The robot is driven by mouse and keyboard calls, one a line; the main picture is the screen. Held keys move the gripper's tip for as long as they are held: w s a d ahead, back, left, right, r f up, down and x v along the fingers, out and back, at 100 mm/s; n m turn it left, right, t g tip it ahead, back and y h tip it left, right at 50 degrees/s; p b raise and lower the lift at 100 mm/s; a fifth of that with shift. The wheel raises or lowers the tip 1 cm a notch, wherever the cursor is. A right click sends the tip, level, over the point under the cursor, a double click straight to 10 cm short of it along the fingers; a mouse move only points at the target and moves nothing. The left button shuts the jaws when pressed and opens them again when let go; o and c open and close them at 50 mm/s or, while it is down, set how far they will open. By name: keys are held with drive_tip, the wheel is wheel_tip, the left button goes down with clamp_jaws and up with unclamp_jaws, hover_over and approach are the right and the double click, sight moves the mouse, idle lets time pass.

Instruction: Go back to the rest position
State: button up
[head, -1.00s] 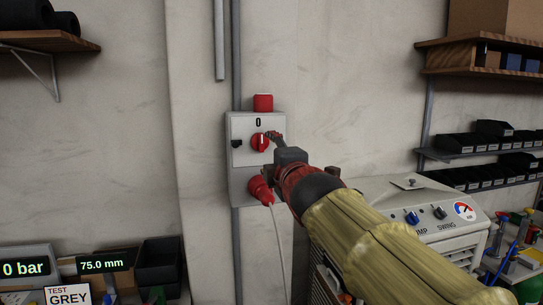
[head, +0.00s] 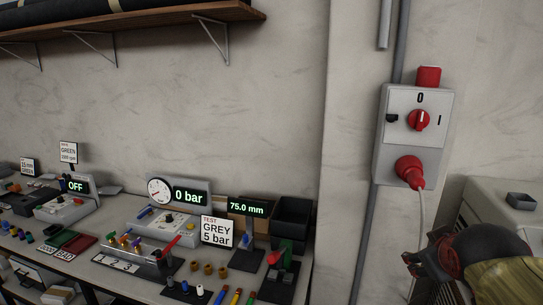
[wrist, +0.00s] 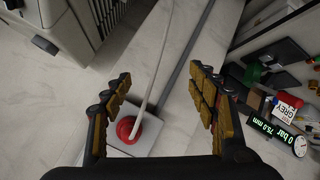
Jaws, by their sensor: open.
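My gripper (wrist: 162,100) shows in the wrist view with its two padded fingers wide apart and nothing between them. In the head view my gripper (head: 428,268) is at the lower right, partly cut off by my own arm, below and apart from the grey wall switch box (head: 396,150). The red rotary knob (head: 419,120) on the box stands upright under the mark 0. A red plug (head: 409,170) sits in the lower part of the box. The red plug also shows in the wrist view (wrist: 126,128), with a pale cable.
A bench at the left carries a gauge reading 0 bar (head: 188,196), a display reading 75.0 mm (head: 247,208), a GREY 5 bar sign (head: 217,232) and several small tools. A light-coloured machine (head: 490,200) stands at the right. A shelf (head: 120,22) hangs above.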

drive_tip(key=s+a+f+m+g+y, duration=0.2)
drive_tip(key=s+a+f+g+y, duration=0.2)
drive_tip(key=s+a+f, duration=1)
drive_tip(key=s+a, duration=0.1)
drive_tip(key=s, duration=0.2)
drive_tip(key=shift+f+m, duration=0.2)
drive_tip(key=shift+m, duration=0.1)
